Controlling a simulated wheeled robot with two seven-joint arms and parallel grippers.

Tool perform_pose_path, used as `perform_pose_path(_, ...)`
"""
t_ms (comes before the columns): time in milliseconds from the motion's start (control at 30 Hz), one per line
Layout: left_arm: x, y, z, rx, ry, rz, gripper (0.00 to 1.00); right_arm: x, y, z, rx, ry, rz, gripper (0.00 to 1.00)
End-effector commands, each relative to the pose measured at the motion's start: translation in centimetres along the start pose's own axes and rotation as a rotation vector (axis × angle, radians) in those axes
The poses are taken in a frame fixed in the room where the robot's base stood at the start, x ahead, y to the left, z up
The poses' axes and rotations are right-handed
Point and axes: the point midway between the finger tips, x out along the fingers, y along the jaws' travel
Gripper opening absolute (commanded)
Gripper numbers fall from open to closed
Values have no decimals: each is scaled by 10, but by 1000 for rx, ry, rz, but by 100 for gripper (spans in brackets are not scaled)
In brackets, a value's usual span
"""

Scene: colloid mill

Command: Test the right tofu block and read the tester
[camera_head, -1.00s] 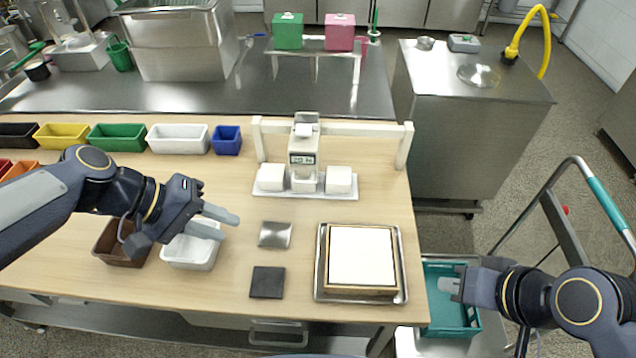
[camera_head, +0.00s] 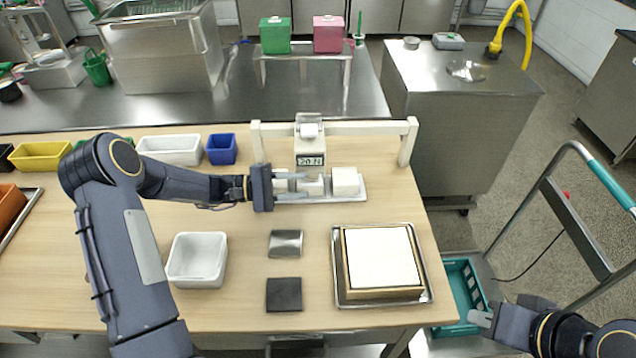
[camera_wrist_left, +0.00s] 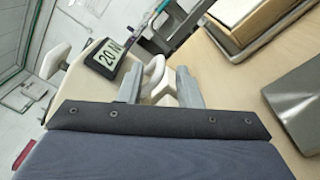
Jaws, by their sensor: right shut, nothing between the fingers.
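The tester (camera_head: 310,150) stands at the back of the wooden table. Its display (camera_head: 311,160) reads "20 N", also legible in the left wrist view (camera_wrist_left: 108,54). The right tofu block (camera_head: 345,181) is a white cube on the right of the tester's white base plate. A middle white block (camera_head: 313,186) sits under the tester head; a left tofu block (camera_head: 281,184) is partly hidden by my left gripper. My left gripper (camera_head: 308,190) reaches in from the left, fingers apart, level with the left and middle blocks. My right gripper (camera_head: 482,318) is shut and empty, off the table's right side.
A white frame bar (camera_head: 385,127) runs behind the tester. A metal tray (camera_head: 338,262) with a wooden-framed white slab, a metal plate (camera_head: 286,243), a dark square (camera_head: 284,294) and a white bin (camera_head: 197,260) lie in front. A teal crate (camera_head: 462,290) stands right of the table.

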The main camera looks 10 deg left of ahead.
Motion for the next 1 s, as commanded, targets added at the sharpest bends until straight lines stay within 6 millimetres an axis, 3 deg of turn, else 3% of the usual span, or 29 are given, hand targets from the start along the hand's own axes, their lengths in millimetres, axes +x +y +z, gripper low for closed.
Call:
perform_pose_path(100, 21, 1, 2, -2, -3, -2, 32, -6, -2, -3, 0, 0, 0, 0)
perform_pose_path(300, 45, 0, 1, -1, -2, -3, 32, -9, -4, -5, 0, 0, 0, 0)
perform_pose_path(667, 50, 0, 0, -1, 0, -2, 32, -9, -4, -5, 0, 0, 0, 0)
perform_pose_path(900, 50, -2, 0, -3, 0, -4, 0, -9, -4, -5, 0, 0, 0, 0)
perform_pose_path(1000, 50, -3, 0, -5, 0, -6, 0, -9, -4, -5, 0, 0, 0, 0)
